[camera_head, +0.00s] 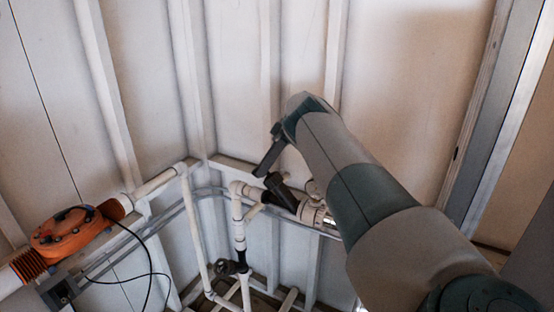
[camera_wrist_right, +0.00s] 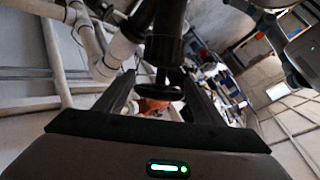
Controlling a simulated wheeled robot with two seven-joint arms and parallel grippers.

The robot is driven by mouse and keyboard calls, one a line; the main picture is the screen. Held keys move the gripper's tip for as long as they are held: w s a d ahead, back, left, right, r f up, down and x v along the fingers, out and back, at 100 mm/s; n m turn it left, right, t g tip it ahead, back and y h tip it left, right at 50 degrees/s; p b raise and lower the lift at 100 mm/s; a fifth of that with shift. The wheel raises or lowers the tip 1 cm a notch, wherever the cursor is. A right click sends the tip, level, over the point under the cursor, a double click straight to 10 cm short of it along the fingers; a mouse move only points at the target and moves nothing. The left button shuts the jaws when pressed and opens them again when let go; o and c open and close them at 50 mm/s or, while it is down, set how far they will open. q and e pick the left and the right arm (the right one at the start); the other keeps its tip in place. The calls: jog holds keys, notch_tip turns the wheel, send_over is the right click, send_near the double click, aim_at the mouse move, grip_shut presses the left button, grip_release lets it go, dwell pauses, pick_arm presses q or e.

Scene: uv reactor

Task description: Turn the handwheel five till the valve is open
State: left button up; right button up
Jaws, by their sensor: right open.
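The handwheel (camera_wrist_right: 160,92) shows in the right wrist view as a thin black disc seen nearly edge-on, below a black valve body (camera_wrist_right: 164,48). I cannot read a number on it. My right gripper (camera_wrist_right: 158,88) is open, with one finger on each side of the wheel. I cannot tell whether the fingers touch it. In the head view, my right gripper (camera_head: 267,160) reaches down toward a dark valve body (camera_head: 280,192) on the white pipe; the wheel itself is not clear there. My left gripper is not in view.
White pipes (camera_head: 238,215) run along the corner below my right arm. A second dark valve (camera_head: 232,265) sits lower on the vertical pipe. An orange flanged unit (camera_head: 70,232) with cables lies at the left. Panelled walls with ribs close in behind.

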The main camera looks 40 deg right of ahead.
jog(key=shift+w+r, duration=0.1)
jog(key=shift+r, duration=0.65)
jog(key=shift+d+r+b, duration=0.2)
jog(key=shift+r+b, duration=0.15)
jog(key=shift+r, duration=0.3)
jog(key=shift+d+r+b, duration=0.2)
jog(key=shift+r+b, duration=0.1)
jog(key=shift+r, duration=0.3)
jog(key=shift+o, duration=1.2)
jog(key=shift+s+d+r, duration=0.15)
jog(key=shift+s+r, duration=0.2)
jog(key=shift+s, duration=0.25)
jog(key=s+r, duration=0.1)
jog(key=s+d+b, duration=0.1)
jog(key=s, duration=0.1)
jog(key=s+d+r+b, duration=0.1)
jog(key=s, duration=0.1)
jog(key=shift+r, duration=0.3)
jog(key=shift+c, duration=1.2)
jog(key=s+r, duration=0.3)
jog(key=s, duration=0.2)
jog(key=shift+d+r+b, duration=0.3)
jog(key=shift+b, duration=0.1)
